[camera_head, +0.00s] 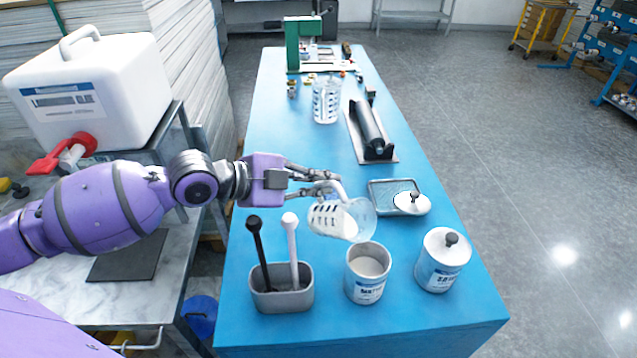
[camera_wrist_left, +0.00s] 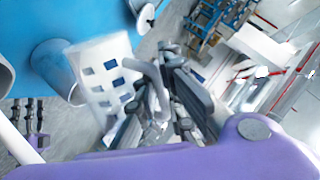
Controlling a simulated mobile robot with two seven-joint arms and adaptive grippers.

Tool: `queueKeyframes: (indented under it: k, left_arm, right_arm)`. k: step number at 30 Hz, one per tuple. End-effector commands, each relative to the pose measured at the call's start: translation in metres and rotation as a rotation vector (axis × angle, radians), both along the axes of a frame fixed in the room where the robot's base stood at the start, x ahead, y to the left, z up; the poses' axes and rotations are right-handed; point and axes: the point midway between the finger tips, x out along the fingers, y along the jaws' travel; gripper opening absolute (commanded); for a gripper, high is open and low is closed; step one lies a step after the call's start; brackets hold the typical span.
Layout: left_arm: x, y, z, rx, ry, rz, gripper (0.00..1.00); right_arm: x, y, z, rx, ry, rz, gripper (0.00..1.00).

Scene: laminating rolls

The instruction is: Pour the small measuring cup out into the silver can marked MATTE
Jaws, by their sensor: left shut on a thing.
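The small measuring cup (camera_head: 325,217) is clear with dark markings and holds something white. My left gripper (camera_head: 335,184) is shut on its handle. The cup is tipped well over to the right, its mouth above and beside the rear rim of the open silver can (camera_head: 367,292). That can has a blue and white label that seems to read MATTE, and a pale fill shows inside. I cannot make out a stream between them. In the left wrist view the cup (camera_wrist_left: 108,82) is seen beside the fingers (camera_wrist_left: 155,90). My right gripper is not in view.
A lidded silver can (camera_head: 443,262) stands right of the open one. A grey holder (camera_head: 282,298) with black and white sticks stands left. A larger measuring jug (camera_head: 326,105) and a black roller (camera_head: 370,132) are farther back.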

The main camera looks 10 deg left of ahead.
Motion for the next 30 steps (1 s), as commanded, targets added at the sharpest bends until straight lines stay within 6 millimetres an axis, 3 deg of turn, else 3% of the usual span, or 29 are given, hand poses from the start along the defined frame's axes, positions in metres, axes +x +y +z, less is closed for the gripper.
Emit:
queueKeyframes:
  k: [17,30]
  left_arm:
    - [0.0,-0.001,0.002,0.005,-0.004,-0.001,0.0]
    - [-0.006,-0.011,0.011,0.13,-0.074,0.002,0.0]
  right_arm:
    - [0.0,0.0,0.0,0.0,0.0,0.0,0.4]
    - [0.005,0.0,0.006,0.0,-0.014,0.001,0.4]
